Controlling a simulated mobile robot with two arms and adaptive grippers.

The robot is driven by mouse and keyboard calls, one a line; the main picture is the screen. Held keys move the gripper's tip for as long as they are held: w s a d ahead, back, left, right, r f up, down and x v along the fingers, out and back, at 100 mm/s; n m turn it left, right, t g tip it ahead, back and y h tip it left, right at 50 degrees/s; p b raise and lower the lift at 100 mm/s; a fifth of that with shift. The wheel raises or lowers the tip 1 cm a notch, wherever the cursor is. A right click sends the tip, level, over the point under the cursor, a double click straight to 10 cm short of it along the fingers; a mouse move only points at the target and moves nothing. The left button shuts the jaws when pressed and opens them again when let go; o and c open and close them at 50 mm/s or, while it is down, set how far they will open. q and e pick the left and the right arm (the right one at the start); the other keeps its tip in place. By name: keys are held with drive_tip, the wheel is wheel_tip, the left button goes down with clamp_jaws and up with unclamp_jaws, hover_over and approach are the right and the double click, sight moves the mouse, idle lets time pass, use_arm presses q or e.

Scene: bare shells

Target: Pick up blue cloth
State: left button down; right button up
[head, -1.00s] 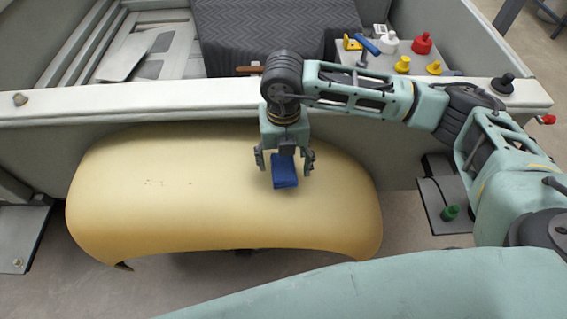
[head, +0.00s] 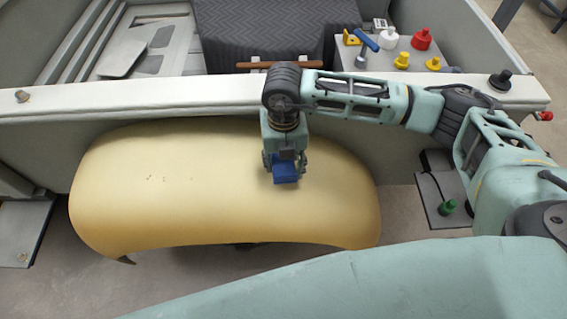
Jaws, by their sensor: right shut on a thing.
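The blue cloth (head: 286,174) is a small folded block on the curved yellow panel (head: 160,195), right of its middle. My right gripper (head: 285,168) comes down from above and is shut on the cloth, with a finger on each side of it. The upper part of the cloth is hidden by the gripper. I cannot tell whether the cloth still touches the panel. My left gripper is not in view.
A pale wall edge (head: 150,108) runs behind the panel. Beyond it are a dark grey patterned cover (head: 270,30) and a small table with a blue-handled hammer (head: 365,40) and red (head: 421,38), white and yellow items. A green-topped item (head: 447,207) stands on a low plate at right.

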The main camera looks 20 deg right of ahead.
drive_tip(key=shift+r+b, duration=0.5)
drive_tip(key=shift+r, duration=0.05)
wheel_tip(320, 180, up, 3)
drive_tip(key=shift+w+f+b, duration=0.1)
drive_tip(key=shift+f+b, duration=0.1)
drive_tip(key=shift+b, duration=0.7)
drive_tip(key=s+a+r+b, duration=0.3)
drive_tip(key=s+a+r, duration=0.4)
drive_tip(key=s, duration=0.2)
drive_tip(key=shift+s+r+b, duration=0.2)
drive_tip(key=shift+s+b, duration=0.05)
drive_tip(key=shift+b, duration=0.15)
